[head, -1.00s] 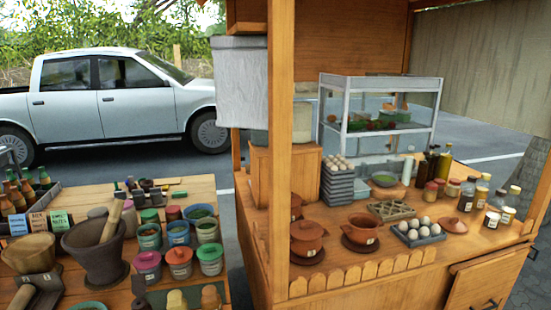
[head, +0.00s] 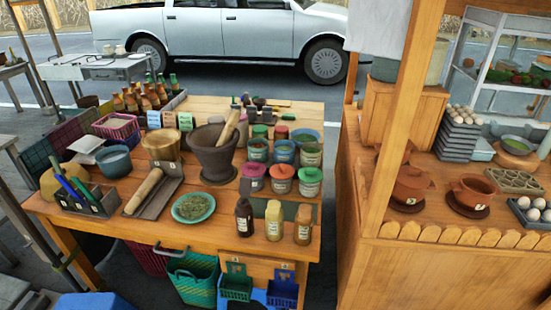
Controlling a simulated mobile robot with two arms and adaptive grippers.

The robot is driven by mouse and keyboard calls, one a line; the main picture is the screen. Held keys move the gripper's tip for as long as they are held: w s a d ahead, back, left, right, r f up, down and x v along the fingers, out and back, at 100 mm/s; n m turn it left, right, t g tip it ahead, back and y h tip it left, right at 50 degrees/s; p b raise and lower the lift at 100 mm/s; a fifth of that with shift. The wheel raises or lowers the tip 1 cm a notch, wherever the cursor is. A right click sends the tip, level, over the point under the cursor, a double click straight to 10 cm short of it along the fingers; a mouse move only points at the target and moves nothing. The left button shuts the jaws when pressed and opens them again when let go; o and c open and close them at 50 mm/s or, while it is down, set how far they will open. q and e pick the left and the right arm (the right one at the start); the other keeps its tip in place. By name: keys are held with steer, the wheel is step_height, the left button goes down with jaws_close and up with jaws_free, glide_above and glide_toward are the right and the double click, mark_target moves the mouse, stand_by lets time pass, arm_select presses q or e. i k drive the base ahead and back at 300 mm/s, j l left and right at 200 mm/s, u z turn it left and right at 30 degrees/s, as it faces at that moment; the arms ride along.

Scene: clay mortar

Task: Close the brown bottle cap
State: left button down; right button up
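Three small bottles stand upright in a row at the front edge of the left wooden table. The leftmost is a dark brown bottle (head: 244,218) with a dark top. Beside it stand a pale yellow bottle (head: 274,221) and a tan bottle (head: 303,225) with a brownish top. At this size I cannot tell whether any cap is open or closed. Neither of my grippers shows in the head view.
On the left table (head: 145,232) are a mortar (head: 214,158), a green plate of herbs (head: 193,207) and several lidded jars (head: 281,178). A crate of bottles (head: 155,100) stands at the back. A wooden stall (head: 440,270) with a post is at right.

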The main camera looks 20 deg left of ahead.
mark_target(246, 188)
steer(key=u, duration=1.4)
